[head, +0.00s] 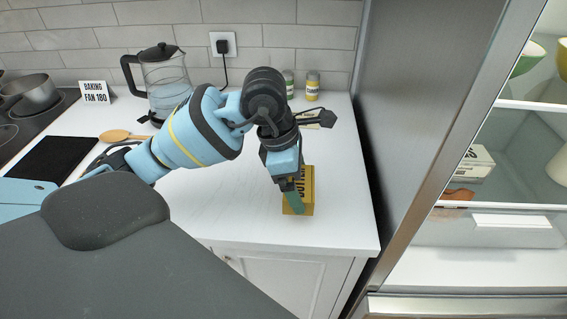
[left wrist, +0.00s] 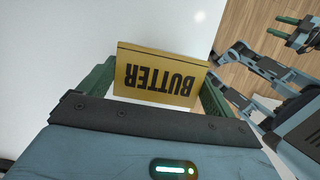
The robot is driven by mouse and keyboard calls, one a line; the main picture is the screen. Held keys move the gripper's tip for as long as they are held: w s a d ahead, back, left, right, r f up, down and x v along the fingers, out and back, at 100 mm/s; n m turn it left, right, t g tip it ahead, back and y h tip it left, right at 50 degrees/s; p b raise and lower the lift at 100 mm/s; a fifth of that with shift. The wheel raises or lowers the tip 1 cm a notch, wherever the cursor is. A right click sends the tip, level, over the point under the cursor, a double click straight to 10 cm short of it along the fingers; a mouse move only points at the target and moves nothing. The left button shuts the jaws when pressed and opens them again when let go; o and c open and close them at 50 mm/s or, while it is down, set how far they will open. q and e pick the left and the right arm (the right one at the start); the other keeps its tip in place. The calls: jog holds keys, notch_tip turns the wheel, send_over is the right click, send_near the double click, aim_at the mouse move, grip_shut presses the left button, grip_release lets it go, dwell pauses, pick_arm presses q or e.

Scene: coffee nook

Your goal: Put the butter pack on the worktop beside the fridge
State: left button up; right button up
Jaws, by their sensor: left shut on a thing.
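The butter pack (head: 308,185) is a yellow box with dark lettering, over the right part of the white worktop (head: 240,205), near its front edge and beside the fridge (head: 405,140). My left gripper (head: 292,190) comes down from above and is shut on the butter pack. In the left wrist view the butter pack (left wrist: 160,75) sits between the green fingers, its BUTTER lettering upside down. I cannot tell whether its underside touches the worktop. My right gripper (left wrist: 302,32) shows small at the right of the left wrist view, its fingers apart, away from the worktop.
A glass kettle (head: 165,80), wooden spoon (head: 122,136) and black hob (head: 35,125) are to the left. Two small jars (head: 312,86) stand at the back wall. The fridge is open, with a white box (head: 474,165) and bowls inside. The worktop's front middle is clear.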

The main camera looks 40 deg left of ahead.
pick_arm(q)
jog(key=w+a, duration=0.1)
jog(key=a, duration=0.1)
jog(key=w+a, duration=0.3)
jog(key=a, duration=0.1)
jog(key=shift+w+a+f, duration=0.2)
jog(key=shift+w+f, duration=0.05)
jog(key=shift+f, duration=0.05)
jog(key=shift+w+a+f+p, duration=0.1)
jog(key=shift+f+p, duration=0.1)
jog(key=shift+f, duration=0.7)
jog(key=shift+w+a+f+p, duration=0.1)
jog(key=shift+f+p, duration=0.1)
jog(key=shift+f, duration=0.7)
jog(key=shift+s+f, duration=0.1)
jog(key=o, duration=0.7)
jog(key=shift+f, duration=0.1)
jog(key=shift+o, duration=0.8)
jog(key=shift+r, duration=0.2)
jog(key=v, duration=1.2)
